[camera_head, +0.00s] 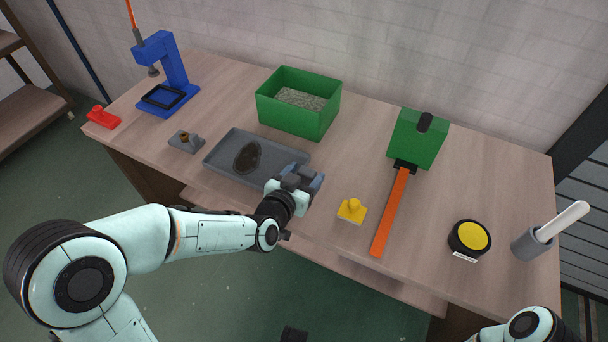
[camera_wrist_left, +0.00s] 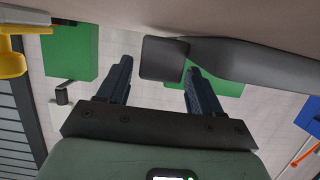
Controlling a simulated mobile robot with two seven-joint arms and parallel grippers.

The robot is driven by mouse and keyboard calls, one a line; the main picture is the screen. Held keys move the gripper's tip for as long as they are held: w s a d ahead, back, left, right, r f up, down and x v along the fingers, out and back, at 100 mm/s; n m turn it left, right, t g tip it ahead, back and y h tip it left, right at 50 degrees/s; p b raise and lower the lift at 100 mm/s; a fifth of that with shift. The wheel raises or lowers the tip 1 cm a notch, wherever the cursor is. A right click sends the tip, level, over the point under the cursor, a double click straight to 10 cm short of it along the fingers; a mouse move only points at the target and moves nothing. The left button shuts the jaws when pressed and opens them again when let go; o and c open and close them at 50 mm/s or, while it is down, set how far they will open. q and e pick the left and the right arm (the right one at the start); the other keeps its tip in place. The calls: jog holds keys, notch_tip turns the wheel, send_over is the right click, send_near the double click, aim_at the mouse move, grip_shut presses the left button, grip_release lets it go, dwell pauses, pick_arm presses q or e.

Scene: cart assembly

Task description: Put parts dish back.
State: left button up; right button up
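The parts dish (camera_head: 219,165) is a shallow grey rectangular tray on the table, with a dark oval patch (camera_head: 248,157) inside it. My left gripper (camera_head: 306,178) is at the dish's right end, near the table's front edge. In the left wrist view, my left gripper's two dark fingers (camera_wrist_left: 160,78) stand apart. A dark grey block (camera_wrist_left: 163,58), apparently the dish's end grip, shows between their tips, with the dish wall (camera_wrist_left: 255,65) running off to the right. A gap shows beside the left finger. My right gripper is outside the views.
A green bin (camera_head: 310,118) with grey contents stands behind the dish. A grey block (camera_head: 186,141) and blue press (camera_head: 166,75) are to its left. A yellow knobbed piece (camera_head: 351,211), an orange strip (camera_head: 390,213) and a green box (camera_head: 417,139) are to the right.

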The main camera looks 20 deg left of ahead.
pick_arm(q)
jog(key=shift+r, duration=0.1)
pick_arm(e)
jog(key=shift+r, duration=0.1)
pick_arm(q)
jog(key=shift+r, duration=0.15)
jog(key=v, duration=0.6)
jog(key=shift+s+a+r, duration=0.1)
jog(key=shift+s+a, duration=0.05)
jog(key=shift+s, duration=0.15)
jog(key=b+v, duration=0.5)
jog(key=shift+s, duration=0.2)
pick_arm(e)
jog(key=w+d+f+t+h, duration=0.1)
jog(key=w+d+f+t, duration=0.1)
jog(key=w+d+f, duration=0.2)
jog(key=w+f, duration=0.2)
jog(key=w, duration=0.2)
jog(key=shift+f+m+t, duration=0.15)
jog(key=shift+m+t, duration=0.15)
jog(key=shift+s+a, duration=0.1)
